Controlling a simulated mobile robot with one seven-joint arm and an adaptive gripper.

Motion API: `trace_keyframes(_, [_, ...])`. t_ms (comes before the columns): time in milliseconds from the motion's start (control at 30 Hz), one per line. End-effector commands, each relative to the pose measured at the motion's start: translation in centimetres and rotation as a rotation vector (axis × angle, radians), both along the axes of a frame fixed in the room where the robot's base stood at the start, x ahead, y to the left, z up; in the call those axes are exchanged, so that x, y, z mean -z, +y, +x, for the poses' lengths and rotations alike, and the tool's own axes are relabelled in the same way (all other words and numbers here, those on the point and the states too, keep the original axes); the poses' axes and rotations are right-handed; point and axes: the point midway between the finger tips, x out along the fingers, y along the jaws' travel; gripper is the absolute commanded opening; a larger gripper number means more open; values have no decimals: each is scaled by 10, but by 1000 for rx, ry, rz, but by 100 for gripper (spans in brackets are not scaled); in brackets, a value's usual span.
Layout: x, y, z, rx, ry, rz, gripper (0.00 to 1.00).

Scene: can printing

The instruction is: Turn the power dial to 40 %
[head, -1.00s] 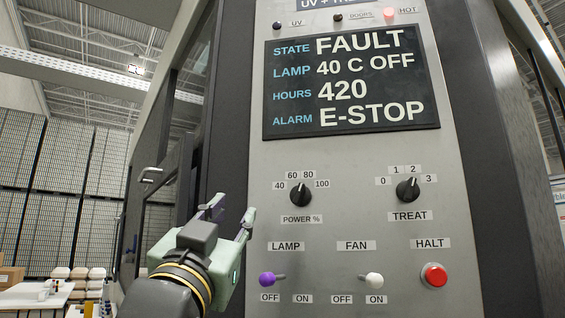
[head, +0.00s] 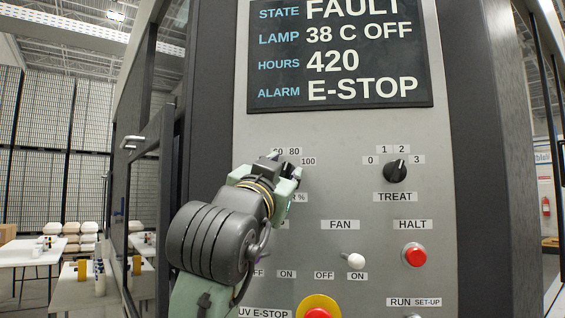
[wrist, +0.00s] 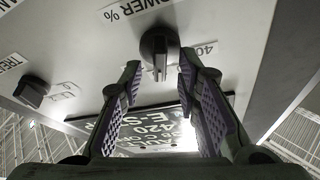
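The power dial, a black round knob with a raised grip, shows in the wrist view (wrist: 157,42) under the upside-down "POWER %" label. In the head view my gripper (head: 278,166) hides it; the 80 and 100 marks show and the 60 is partly covered. In the wrist view my gripper (wrist: 160,66) is open, with one purple-padded finger on each side of the dial's raised grip. The fingertips look close to the dial; I cannot tell whether they touch it. The dial's exact setting is unclear.
The treat dial (head: 396,171) is to the right. Below are the fan switch (head: 355,260), the red halt button (head: 415,255) and the UV E-stop (head: 318,308). The screen (head: 340,55) reads FAULT, lamp 38 C off, E-STOP. A door handle (head: 132,142) is at left.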

Motion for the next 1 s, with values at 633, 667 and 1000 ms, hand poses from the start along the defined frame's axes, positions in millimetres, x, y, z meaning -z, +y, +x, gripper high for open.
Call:
trace_keyframes(633, [-1,-1,3,0,0,0,9])
trace_keyframes(667, [-1,-1,3,0,0,1,7])
trace_keyframes(1000, [-1,-1,3,0,0,0,0])
